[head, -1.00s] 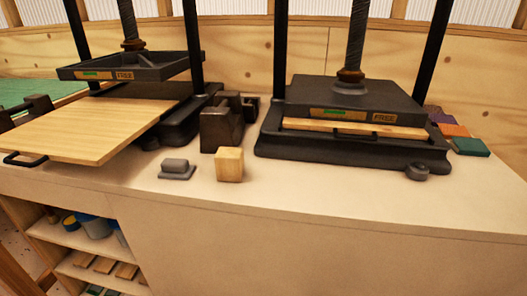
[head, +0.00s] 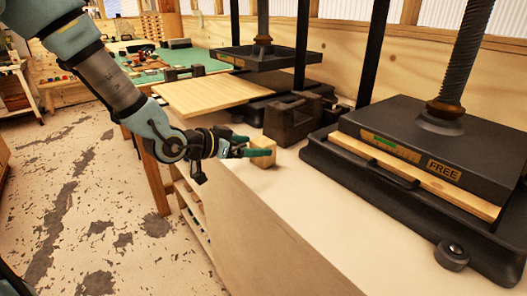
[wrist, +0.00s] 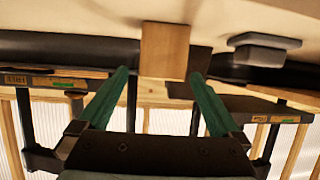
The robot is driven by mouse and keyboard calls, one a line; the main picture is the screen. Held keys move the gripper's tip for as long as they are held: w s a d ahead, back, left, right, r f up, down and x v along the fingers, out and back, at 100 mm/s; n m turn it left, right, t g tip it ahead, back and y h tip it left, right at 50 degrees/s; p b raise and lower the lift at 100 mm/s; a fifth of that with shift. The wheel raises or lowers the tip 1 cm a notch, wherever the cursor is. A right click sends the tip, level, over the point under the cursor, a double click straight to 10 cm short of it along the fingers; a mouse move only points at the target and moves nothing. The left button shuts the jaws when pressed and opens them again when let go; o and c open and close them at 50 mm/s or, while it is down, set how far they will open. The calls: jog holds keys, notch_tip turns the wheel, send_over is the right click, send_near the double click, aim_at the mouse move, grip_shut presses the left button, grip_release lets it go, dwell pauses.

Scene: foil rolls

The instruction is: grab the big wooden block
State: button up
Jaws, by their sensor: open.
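In the wrist view, which is upside down, the block (wrist: 165,48) appears ahead, centred between my fingers. My gripper (head: 258,146) has reached the block's near side from the left. The wrist view shows my gripper (wrist: 159,74) open, with a finger on each side of the block's line and nothing held. I cannot tell whether the fingertips overlap the block in depth.
A dark metal block (head: 292,118) stands just behind the wooden block. A black press (head: 420,165) is at the right, and another press (head: 250,60) with a wooden board (head: 205,97) is behind. A small grey piece (wrist: 264,40) lies beside the block. The bench front is clear.

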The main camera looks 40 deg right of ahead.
aim_at(270, 146)
jog(key=shift+p+x, duration=1.15)
jog(key=shift+x, duration=2.75)
jog(key=shift+w+f, duration=0.15)
jog(key=shift+f, duration=0.05)
jog(key=shift+c, duration=0.2)
jog(key=shift+a, duration=0.1)
jog(key=c, duration=1.2)
jog(key=shift+c, duration=0.6)
jog(key=shift+r, duration=0.15)
